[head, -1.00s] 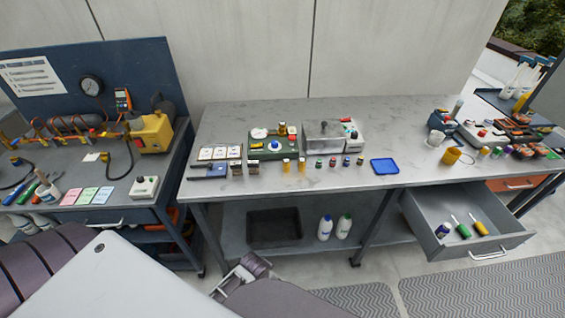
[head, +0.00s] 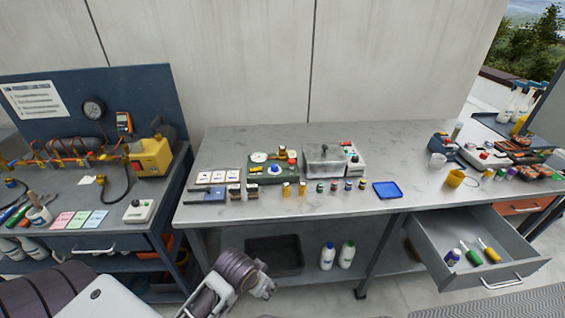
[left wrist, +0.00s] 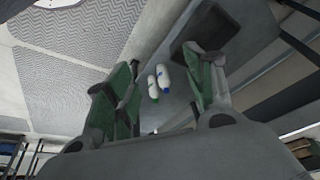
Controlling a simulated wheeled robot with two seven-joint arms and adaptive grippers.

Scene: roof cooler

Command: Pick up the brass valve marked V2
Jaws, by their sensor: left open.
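I cannot read a V2 mark on anything. Two small brass-coloured pieces, the left one (head: 286,189) and the right one (head: 302,188), stand near the front of the middle bench. More brass fittings (head: 35,156) sit along the copper pipes on the left bench. My left gripper (head: 262,286) is low in front of the middle bench, below its top and apart from these pieces. In the left wrist view its green-padded fingers (left wrist: 168,68) are open with nothing held between them. My right gripper is not in view.
The middle bench (head: 225,213) carries a green device (head: 255,178), a metal box (head: 325,160), small jars and a blue tray (head: 387,190). An open drawer (head: 515,268) juts out at the right. Two white bottles (head: 337,256) stand on the lower shelf.

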